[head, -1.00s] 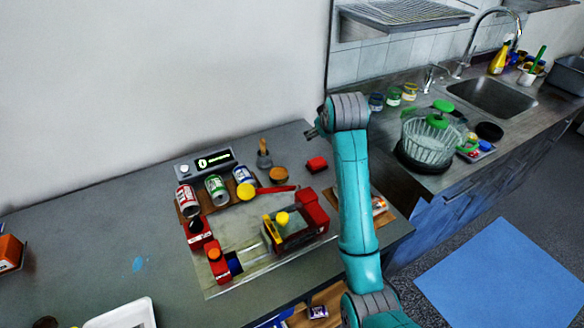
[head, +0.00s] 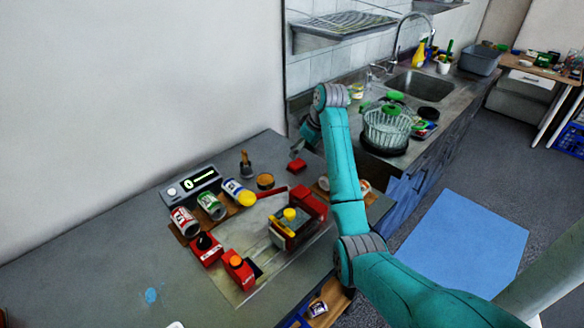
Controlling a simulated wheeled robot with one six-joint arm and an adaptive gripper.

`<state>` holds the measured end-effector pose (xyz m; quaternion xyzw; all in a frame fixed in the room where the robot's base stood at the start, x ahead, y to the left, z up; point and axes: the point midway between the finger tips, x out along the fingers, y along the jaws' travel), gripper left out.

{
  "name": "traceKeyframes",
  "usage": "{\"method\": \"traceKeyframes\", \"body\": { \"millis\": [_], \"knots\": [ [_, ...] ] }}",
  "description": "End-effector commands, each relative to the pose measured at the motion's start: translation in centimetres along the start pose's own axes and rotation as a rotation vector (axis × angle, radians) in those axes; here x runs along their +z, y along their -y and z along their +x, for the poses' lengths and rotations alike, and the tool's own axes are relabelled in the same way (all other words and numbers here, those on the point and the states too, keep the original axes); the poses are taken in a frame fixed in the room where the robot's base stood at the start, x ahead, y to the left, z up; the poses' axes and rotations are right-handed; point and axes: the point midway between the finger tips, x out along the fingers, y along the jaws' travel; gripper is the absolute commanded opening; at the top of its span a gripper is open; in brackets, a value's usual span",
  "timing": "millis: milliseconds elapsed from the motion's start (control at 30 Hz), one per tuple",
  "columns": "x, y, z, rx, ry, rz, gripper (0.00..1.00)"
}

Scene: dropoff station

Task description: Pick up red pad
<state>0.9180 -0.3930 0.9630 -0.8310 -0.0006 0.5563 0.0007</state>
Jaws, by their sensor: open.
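The red pad (head: 297,165) is a small red block lying on the grey counter, behind the red-framed device. My gripper (head: 297,151) is just above it in the picture, at the end of my teal arm. It is open and appears empty. The gripper is small and dark here, and I cannot tell whether its fingers touch the pad.
The red-framed device (head: 316,203) with a yellow-topped box stands in front of the pad. A round orange-topped tin (head: 265,181) and a brush-like tool (head: 246,163) are to its left. Cans, including a green one (head: 211,206), lie farther left.

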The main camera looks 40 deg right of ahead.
Motion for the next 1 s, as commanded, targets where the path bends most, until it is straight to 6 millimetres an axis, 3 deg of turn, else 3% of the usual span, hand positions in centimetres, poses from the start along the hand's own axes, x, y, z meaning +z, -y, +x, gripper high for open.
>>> {"method": "traceKeyframes", "body": {
  "millis": [267, 600, 933, 1000],
  "knots": [
    [0.0, 0.1, 2.1, 0.0, 0.0, 0.0, 0.88],
    [0.0, 0.3, 6.4, 0.001, 0.0, 0.0, 0.88],
    [-0.1, 0.2, 7.0, 0.002, -0.002, 0.0, 0.88],
    [-0.1, 0.2, 7.0, 0.002, -0.002, 0.0, 0.7]
  ]
}}
